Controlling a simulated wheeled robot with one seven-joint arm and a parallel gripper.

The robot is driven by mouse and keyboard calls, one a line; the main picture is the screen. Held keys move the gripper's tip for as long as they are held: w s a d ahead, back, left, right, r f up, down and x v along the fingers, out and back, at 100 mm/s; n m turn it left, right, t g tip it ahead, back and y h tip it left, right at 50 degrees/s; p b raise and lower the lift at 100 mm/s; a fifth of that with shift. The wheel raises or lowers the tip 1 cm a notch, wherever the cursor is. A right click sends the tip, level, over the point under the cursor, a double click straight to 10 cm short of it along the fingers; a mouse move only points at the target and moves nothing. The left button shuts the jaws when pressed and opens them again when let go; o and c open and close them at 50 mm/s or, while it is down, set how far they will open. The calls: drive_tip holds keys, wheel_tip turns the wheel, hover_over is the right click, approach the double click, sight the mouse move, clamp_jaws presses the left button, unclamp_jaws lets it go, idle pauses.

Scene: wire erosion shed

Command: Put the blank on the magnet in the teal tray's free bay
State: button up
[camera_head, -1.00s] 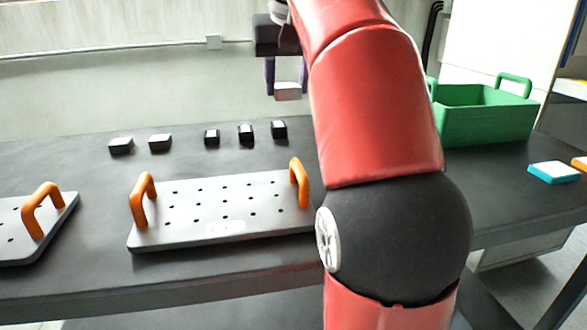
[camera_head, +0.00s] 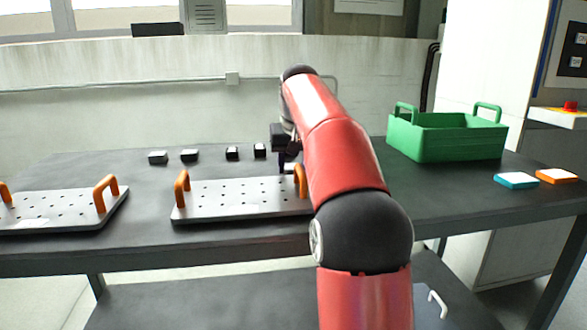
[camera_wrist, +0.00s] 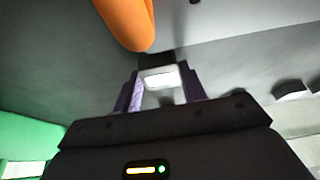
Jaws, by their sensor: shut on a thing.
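My gripper (camera_head: 287,165) is low over the dark workbench, behind the right orange handle of the middle perforated plate. In the wrist view its purple fingers (camera_wrist: 160,92) are shut on a pale block (camera_wrist: 160,78). A dark patch shows just beyond the block; I cannot tell whether it is a magnet, or whether the block touches anything below. The teal tray (camera_head: 516,181), small with a white top, lies on the bench at the right; its bays are too small to make out.
Several small blocks (camera_head: 232,153) stand in a row left of my gripper. The perforated plate (camera_head: 240,198) with orange handles (camera_head: 181,186) lies in front, another (camera_head: 50,212) further left. A green crate (camera_head: 455,138) stands between my arm and the trays. An orange tray (camera_head: 556,176) adjoins the teal one.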

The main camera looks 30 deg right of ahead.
drive_tip(key=o, duration=1.2)
